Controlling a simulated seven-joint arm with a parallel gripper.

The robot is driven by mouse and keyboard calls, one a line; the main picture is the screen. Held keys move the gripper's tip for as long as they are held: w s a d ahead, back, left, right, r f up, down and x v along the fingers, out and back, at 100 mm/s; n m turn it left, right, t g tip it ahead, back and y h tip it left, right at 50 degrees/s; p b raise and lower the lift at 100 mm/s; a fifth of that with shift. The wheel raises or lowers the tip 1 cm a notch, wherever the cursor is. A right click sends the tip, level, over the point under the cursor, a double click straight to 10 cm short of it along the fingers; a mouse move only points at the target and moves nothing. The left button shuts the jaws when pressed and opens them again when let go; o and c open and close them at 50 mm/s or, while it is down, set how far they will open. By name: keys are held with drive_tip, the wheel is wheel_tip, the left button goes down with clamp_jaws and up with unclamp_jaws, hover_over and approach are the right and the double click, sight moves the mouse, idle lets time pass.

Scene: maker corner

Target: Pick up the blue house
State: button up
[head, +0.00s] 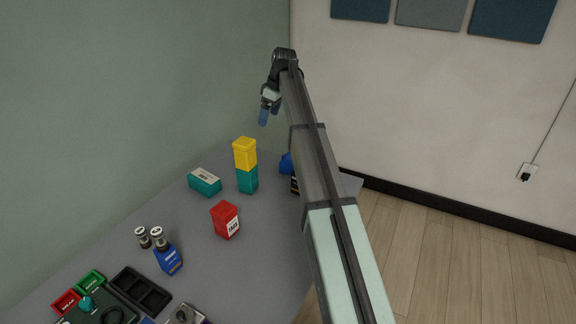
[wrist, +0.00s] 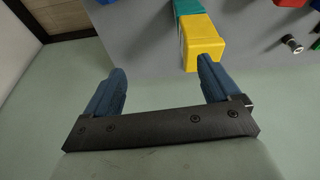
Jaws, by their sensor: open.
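A blue object (head: 286,164), which may be the blue house, stands near the right edge of the table. My arm hides part of it, so its full shape does not show. A sliver of blue (wrist: 106,1) at the top edge of the wrist view may be the same thing. My gripper (head: 269,114) is open and empty, raised above the far end of the table. In the wrist view its two blue fingers (wrist: 161,70) are wide apart with nothing between them.
A yellow block (head: 245,154) sits on a teal block (head: 248,181) close to the blue object. A teal box (head: 205,183), a red box (head: 225,220) and a blue box (head: 168,259) stand on the grey table (head: 265,260). A black tray (head: 140,291) lies nearer.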

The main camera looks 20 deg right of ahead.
drive_tip(key=w+d, duration=0.4)
drive_tip(key=d, duration=0.8)
approach(289, 155)
drive_tip(key=shift+n, duration=0.3)
drive_tip(key=x, duration=0.7)
drive_tip(key=shift+s+f, duration=0.1)
drive_tip(key=shift+f, duration=0.25)
drive_tip(key=shift+a+x, duration=0.2)
drive_tip(key=shift+x, duration=2.4)
drive_tip(key=shift+r, duration=0.1)
drive_tip(key=c, duration=1.1)
drive_tip(key=shift+o, duration=0.2)
